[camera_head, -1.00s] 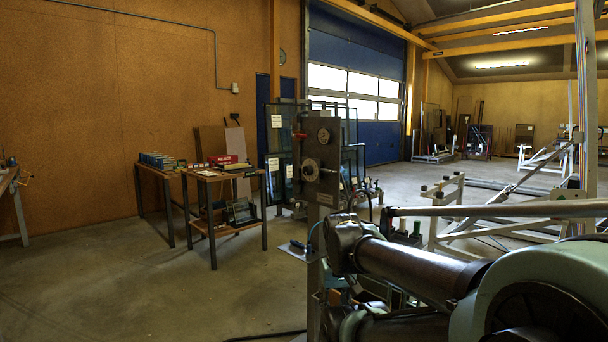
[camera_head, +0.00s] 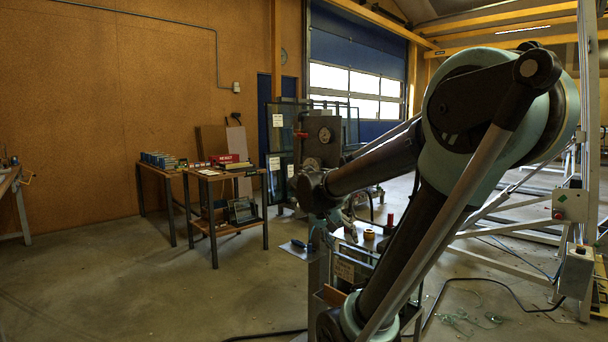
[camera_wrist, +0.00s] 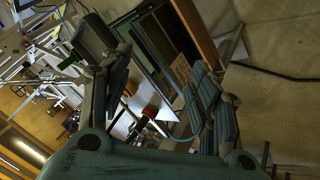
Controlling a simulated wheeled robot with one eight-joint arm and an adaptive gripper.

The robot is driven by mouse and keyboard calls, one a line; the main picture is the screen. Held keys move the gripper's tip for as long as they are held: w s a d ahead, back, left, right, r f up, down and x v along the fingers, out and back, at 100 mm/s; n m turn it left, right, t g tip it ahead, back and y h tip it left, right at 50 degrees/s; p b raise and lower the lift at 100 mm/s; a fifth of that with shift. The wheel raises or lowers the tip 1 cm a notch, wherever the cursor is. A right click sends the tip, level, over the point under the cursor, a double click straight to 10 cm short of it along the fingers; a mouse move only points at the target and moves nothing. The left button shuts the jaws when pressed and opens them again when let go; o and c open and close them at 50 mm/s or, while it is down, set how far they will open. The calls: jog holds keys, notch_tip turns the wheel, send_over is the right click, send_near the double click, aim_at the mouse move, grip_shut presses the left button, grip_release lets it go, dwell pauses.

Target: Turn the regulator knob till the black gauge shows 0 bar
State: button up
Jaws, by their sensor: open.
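The upright metal panel (camera_head: 336,150) stands on a post near the middle of the head view. A small round gauge (camera_head: 324,135) sits on its upper part; its needle is too small to read. A red lever (camera_head: 301,135) sticks out at the panel's left edge. The regulator knob is low on the panel, largely hidden behind my wrist. My gripper is below the panel in the head view and partly hidden by my arm. In the wrist view my gripper (camera_wrist: 155,78) is open, its fingers wide apart with nothing held. Neither gauge nor knob can be made out there.
A small bench beside the post holds a red cylinder (camera_head: 390,220) and a yellow roll (camera_head: 369,235). A worktable (camera_head: 228,228) stands to the left. White frames stand at right, with a cable on the floor. The left floor is clear.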

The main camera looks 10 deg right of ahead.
jog(key=w+a+r+m+t+h, duration=0.1)
jog(key=w+a+r+t+h, duration=0.15)
jog(key=w+r, duration=0.45)
jog(key=w+a+r+m+t+h, duration=0.1)
jog(key=w+a+r+h, duration=0.15)
jog(key=w, duration=0.75)
jog(key=w+a+r+m+t+h, duration=0.1)
jog(key=w+a+r+t, duration=0.15)
jog(key=w+a, duration=0.4)
jog(key=w+a+r+m+t+h, duration=0.1)
jog(key=w+a+r+t+h, duration=0.15)
jog(key=w+a, duration=0.4)
jog(key=f+x, duration=0.1)
jog(key=x, duration=1.4)
jog(key=shift+w+d+y, duration=0.25)
jog(key=shift+y, duration=0.2)
jog(key=c, duration=1.1)
